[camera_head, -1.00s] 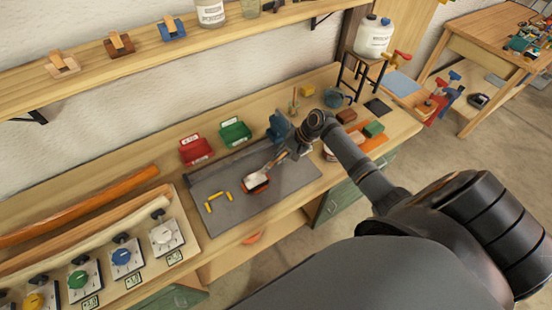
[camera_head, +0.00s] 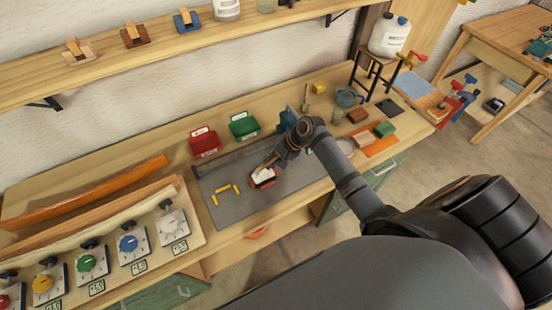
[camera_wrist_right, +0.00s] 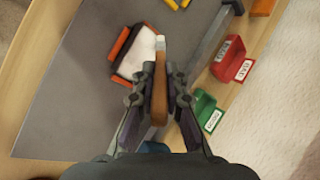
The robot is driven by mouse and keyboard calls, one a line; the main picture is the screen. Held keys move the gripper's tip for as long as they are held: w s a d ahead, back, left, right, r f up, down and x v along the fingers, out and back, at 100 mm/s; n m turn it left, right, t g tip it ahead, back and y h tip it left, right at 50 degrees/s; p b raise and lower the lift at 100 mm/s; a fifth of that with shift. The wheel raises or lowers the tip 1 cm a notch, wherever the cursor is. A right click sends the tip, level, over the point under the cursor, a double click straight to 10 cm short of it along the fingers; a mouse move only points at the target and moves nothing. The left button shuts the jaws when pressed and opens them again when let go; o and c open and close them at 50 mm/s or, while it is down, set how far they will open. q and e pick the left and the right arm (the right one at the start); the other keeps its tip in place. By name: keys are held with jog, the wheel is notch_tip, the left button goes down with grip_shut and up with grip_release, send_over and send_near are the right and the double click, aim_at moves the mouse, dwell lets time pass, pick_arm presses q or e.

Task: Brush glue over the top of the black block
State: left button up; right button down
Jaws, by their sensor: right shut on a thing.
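The block (camera_head: 263,178) lies on the grey mat (camera_head: 224,212). Its top looks mostly white, with dark edges showing and orange-red strips along its sides; it also shows in the right wrist view (camera_wrist_right: 137,57). My right gripper (camera_head: 274,160) is shut on a brush with a wooden handle (camera_wrist_right: 160,95). The brush's pale tip (camera_wrist_right: 160,42) is over or at one edge of the white top; I cannot tell whether it touches. My right gripper also fills the wrist view's lower middle (camera_wrist_right: 160,82). My left gripper is not in view.
Several yellow pieces (camera_head: 225,194) lie on the mat in front of the block. A red bin (camera_head: 204,143) and a green bin (camera_head: 243,126) stand behind it. A blue object (camera_head: 285,119) stands close behind my right gripper. The mat's front left is clear.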

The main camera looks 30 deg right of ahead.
jog(key=shift+a, duration=0.3)
jog(key=d, duration=0.8)
jog(key=shift+w, duration=0.15)
dwell(0.3)
notch_tip(320, 180, up, 6)
dwell(0.5)
notch_tip(320, 180, up, 3)
jog(key=shift+r, duration=0.1)
dwell(0.5)
jog(key=shift+a, duration=0.1)
dwell(0.4)
